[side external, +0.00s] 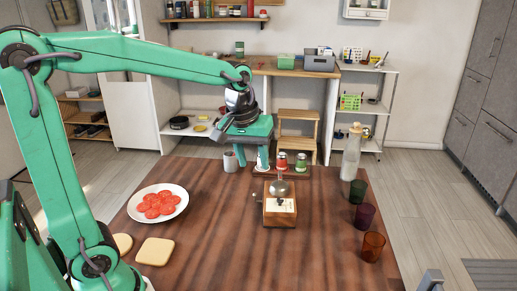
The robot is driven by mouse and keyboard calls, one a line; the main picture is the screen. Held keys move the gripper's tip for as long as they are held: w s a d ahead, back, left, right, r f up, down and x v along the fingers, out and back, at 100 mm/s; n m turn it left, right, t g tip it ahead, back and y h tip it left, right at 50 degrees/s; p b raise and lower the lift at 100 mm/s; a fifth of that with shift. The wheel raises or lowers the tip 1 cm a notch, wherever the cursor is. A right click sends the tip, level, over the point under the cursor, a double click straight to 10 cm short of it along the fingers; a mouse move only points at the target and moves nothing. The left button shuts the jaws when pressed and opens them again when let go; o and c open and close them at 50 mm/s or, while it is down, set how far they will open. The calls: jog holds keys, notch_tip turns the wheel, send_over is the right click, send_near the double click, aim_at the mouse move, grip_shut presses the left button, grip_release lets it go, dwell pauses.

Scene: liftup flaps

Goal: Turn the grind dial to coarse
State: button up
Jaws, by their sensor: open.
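A coffee grinder (280,212) with a wooden box body stands upright near the middle of the table. It has a pale front panel, a metal dome on top and a crank whose dark knob sticks out to the left. The grind dial is too small to make out. My gripper (246,160) hangs pointing down behind and to the left of the grinder, above the table's far edge. It is open and empty, apart from the grinder.
A grey mug (230,161) and red-capped and green-capped jars (291,162) stand near my gripper. A glass bottle (351,152) and coloured cups (363,216) line the right. A tomato plate (142,210) and bread slices (155,251) lie left. The front middle is clear.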

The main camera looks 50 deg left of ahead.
aim_at(280, 199)
jog(key=w+f+n, duration=0.1)
jog(key=w+f, duration=0.2)
jog(key=w+a+f+n+g, duration=0.1)
jog(key=w+f+n, duration=0.1)
jog(key=w+f, duration=0.1)
jog(key=w+f+n+g, duration=0.1)
jog(key=w+f, duration=0.1)
jog(key=w, duration=0.2)
jog(key=shift+w+a+f+n, duration=0.2)
jog(key=shift+w+f+n, duration=0.2)
jog(key=shift+f, duration=0.1)
jog(key=shift+f, duration=3.85)
jog(key=shift+c, duration=0.2)
grip_shut()
